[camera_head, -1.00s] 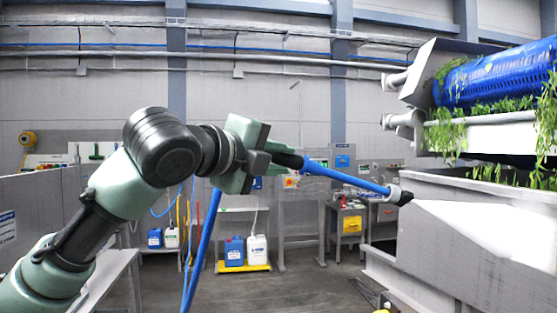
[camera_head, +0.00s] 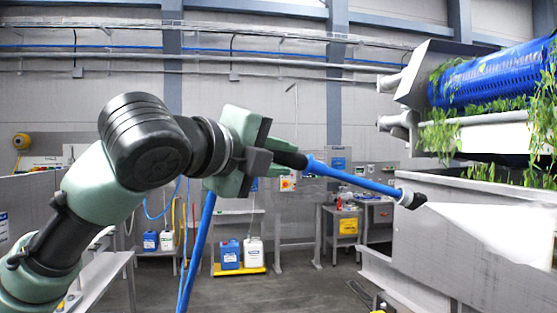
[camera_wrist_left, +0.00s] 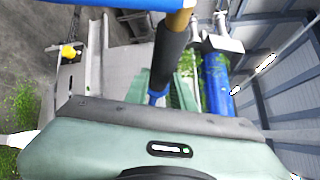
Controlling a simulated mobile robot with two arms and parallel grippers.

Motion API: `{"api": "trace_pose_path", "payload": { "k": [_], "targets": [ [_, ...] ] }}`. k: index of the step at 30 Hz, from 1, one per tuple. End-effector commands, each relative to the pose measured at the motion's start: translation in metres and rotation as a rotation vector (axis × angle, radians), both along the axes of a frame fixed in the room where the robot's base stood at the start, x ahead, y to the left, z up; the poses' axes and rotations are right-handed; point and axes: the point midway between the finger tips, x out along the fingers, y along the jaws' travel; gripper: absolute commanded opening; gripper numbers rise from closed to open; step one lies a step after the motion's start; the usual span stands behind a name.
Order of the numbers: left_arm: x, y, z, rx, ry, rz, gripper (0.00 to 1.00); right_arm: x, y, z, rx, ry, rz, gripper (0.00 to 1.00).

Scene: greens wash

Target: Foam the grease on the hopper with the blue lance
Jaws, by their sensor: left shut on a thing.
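My left gripper (camera_head: 272,155) is shut on the blue lance (camera_head: 355,180) at its black grip, and its blue hose hangs down below. The lance points right and slightly down, and a white spray fans from its dark nozzle (camera_head: 412,199) towards the grey hopper wall (camera_head: 425,235) at the right. In the left wrist view the lance's dark grip (camera_wrist_left: 169,55) shows beyond the green gripper body. The spray covers part of the wall, so I cannot tell grease there. My right gripper is not in view.
A blue perforated drum (camera_head: 490,78) with hanging greens sits above the hopper. A blue jug (camera_head: 230,254) and a white jug (camera_head: 254,251) stand on a yellow tray (camera_head: 239,271) behind. A grey cart (camera_head: 341,228) stands near the back wall. The middle floor is clear.

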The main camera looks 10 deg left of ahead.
Motion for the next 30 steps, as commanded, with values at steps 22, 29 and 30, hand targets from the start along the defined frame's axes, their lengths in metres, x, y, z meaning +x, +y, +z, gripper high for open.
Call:
{"api": "trace_pose_path", "payload": {
  "k": [22,29,30],
  "targets": [
    [-0.037,-0.013,0.001,-0.001,-0.004,-0.004,0.0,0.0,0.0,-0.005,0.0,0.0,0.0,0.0],
    [-0.048,-0.016,0.001,-0.002,-0.003,-0.003,0.0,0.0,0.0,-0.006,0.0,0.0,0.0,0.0],
    [-0.05,-0.016,0.001,-0.002,-0.003,-0.002,0.0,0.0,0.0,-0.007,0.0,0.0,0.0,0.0]
  ]
}}
